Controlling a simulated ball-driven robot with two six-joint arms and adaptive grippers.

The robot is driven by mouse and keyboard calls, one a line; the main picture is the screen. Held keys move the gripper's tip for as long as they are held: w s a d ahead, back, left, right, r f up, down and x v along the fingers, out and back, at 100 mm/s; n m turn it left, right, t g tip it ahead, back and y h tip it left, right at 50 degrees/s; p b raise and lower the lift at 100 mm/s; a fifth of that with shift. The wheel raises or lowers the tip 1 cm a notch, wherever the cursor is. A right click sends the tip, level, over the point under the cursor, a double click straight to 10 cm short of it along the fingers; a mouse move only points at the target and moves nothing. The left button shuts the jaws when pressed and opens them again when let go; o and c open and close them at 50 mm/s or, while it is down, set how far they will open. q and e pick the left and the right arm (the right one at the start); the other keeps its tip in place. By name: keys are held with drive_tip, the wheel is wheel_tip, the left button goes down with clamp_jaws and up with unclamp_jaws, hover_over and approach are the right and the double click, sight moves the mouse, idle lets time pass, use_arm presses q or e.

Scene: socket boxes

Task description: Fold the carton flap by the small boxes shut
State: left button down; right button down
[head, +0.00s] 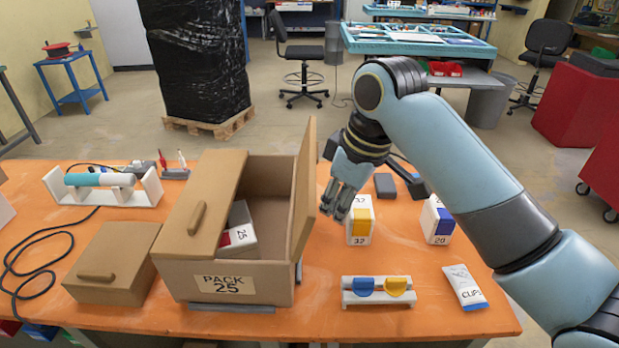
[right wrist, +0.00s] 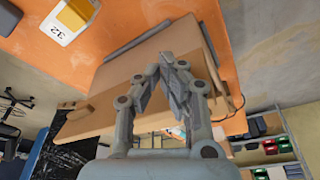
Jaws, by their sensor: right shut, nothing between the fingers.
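The brown carton (head: 270,277), labelled PACK 25, stands on the orange table. Its right flap (head: 303,190), on the side of the small boxes, stands nearly upright. Its left flap (head: 212,205), with a handle, lies over the left part of the opening. A white and red box marked 25 (head: 238,228) is inside, partly hidden. My right gripper (head: 337,212) is shut and empty, just right of the upright flap. In the right wrist view the shut fingers (right wrist: 168,60) are in front of a brown panel (right wrist: 190,45); contact cannot be told. My left gripper is not in view.
Small boxes marked 32 (head: 360,222) and 20 (head: 437,220) stand right of the carton. A holder with blue and yellow pieces (head: 378,290) and a white tube (head: 464,286) lie in front. A brown lidded box (head: 112,262) and a cable (head: 40,255) are left.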

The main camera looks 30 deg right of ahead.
idle(0.5)
drive_tip(key=w+a, duration=0.5)
drive_tip(key=a, duration=0.3)
drive_tip(key=shift+a, duration=0.25)
drive_tip(key=shift+w+r, duration=0.1)
idle(0.3)
drive_tip(key=w+a+v, duration=0.1)
drive_tip(key=v, duration=0.7)
drive_tip(key=shift+w+r+p, duration=0.35)
drive_tip(key=shift+r+p, duration=0.05)
drive_tip(key=shift+r, duration=0.25)
